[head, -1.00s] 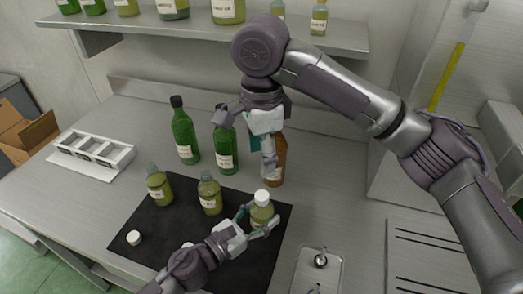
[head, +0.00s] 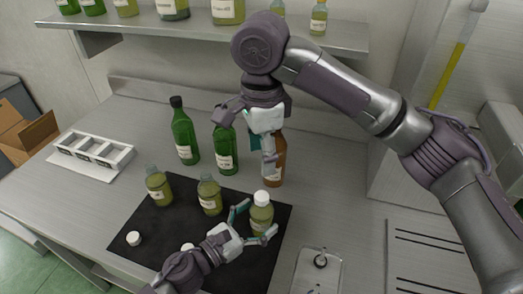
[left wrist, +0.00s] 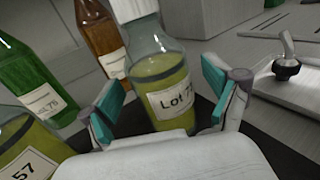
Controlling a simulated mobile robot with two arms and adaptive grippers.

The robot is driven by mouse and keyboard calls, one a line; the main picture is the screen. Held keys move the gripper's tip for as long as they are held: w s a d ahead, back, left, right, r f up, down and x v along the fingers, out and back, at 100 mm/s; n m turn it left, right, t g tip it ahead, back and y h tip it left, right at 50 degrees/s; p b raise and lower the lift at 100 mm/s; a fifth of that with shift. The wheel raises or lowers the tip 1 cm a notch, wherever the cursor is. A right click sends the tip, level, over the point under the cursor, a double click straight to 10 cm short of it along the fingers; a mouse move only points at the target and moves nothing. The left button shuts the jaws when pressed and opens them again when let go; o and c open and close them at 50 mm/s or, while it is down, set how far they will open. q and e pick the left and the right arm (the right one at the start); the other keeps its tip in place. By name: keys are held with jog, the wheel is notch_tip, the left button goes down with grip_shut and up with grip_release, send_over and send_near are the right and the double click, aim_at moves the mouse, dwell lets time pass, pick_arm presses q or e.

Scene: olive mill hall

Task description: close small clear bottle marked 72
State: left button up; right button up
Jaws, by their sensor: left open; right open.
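The small clear bottle with yellow-green liquid (head: 261,216) stands upright on the black mat (head: 228,265) with a white cap (head: 262,197) on its top. In the left wrist view the bottle (left wrist: 160,72) shows a label reading "Lot 7" and a partly hidden last digit, seemingly 2. Its top runs out of that view. My left gripper (head: 253,224) is open, its fingers spread on either side of the bottle and apart from it. My right gripper (head: 262,148) is open and empty, raised in front of the brown bottle (head: 277,165).
Two small uncapped clear bottles (head: 158,188) (head: 209,197) stand on the mat. A loose white cap (head: 134,238) lies on the left; another (head: 187,246) is partly hidden by my left arm. Green bottles (head: 184,138) (head: 224,152) stand behind. A white rack (head: 122,158) is on the left.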

pick_arm(q)
jog(key=v, duration=1)
jog(key=shift+s+a, duration=0.3)
